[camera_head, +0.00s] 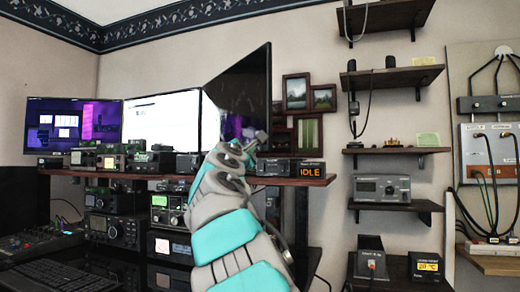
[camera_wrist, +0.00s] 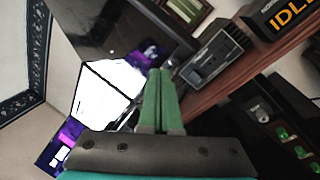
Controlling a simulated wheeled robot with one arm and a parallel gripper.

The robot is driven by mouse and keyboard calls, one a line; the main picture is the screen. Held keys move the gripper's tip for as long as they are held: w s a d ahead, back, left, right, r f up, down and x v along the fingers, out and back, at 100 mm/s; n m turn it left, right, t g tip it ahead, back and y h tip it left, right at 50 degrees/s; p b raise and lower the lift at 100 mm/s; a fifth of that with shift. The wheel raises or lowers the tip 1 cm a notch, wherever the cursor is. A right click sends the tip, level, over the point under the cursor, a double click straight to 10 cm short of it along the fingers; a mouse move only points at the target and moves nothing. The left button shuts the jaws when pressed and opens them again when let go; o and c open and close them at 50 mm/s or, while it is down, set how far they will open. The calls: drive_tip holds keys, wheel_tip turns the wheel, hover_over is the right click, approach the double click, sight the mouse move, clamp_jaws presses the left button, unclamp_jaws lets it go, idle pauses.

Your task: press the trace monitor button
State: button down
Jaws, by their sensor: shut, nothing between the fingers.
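No button that I can identify as the trace monitor button shows clearly in either view. A dark monitor (camera_head: 248,88) stands turned at an angle behind my arm, and its dark screen also shows in the wrist view (camera_wrist: 100,25). My gripper (camera_wrist: 160,72) is shut and empty, its green fingers together and pointing toward the monitors and shelf. In the head view my arm hides most of the gripper. A small grey box (camera_wrist: 213,58) sits on the shelf right of the fingertips, apart from them. Beside it is a box with an orange IDLE display (camera_head: 311,172).
A wooden shelf (camera_head: 300,182) edge runs close to my gripper. Lit monitors (camera_head: 160,118) stand to the left, with several radios (camera_head: 118,230) on the desk below. Wall shelves (camera_head: 395,77) and a grey instrument (camera_head: 382,189) are at the right.

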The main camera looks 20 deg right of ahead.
drive_tip(key=shift+w+d, duration=0.15)
drive_tip(key=shift+d, duration=0.4)
idle(0.7)
drive_tip(key=shift+a, duration=0.1)
drive_tip(key=shift+s+a+p, duration=0.25)
drive_tip(key=shift+a+p, duration=0.1)
drive_tip(key=shift+a, duration=0.4)
drive_tip(key=a, duration=0.2)
drive_tip(key=s+a, duration=0.1)
drive_tip(key=a+p, duration=0.1)
drive_tip(key=a, duration=0.1)
drive_tip(key=shift+s+a, duration=0.3)
drive_tip(key=shift+s, duration=0.1)
